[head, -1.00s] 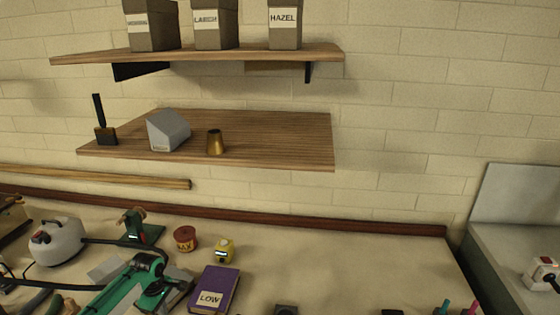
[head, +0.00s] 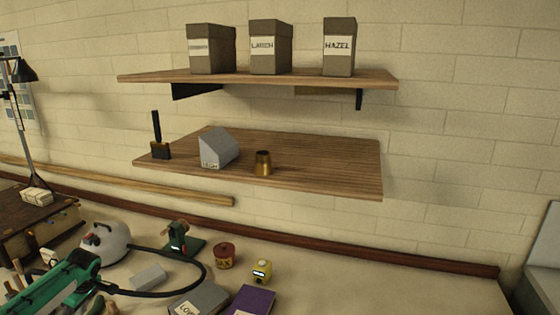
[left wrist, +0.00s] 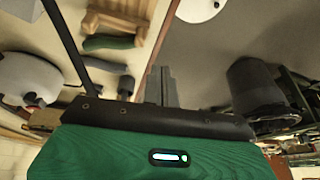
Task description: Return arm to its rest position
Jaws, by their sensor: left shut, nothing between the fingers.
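My green left arm (head: 62,280) comes in at the lower left of the head view, over the left part of the bench. Its fingertips cannot be made out there. In the left wrist view my left gripper (left wrist: 161,84) shows as grey fingers close together, shut with nothing held, beyond the dark edge of the green wrist housing. My right gripper is not in view.
A white kettle-like pot (head: 105,242) with a black hose stands near the arm. A dark red tin (head: 224,255), a yellow device (head: 261,271), a purple book (head: 252,301) and a grey book (head: 199,300) are to its right. Wall shelves (head: 330,170) hang above the bench.

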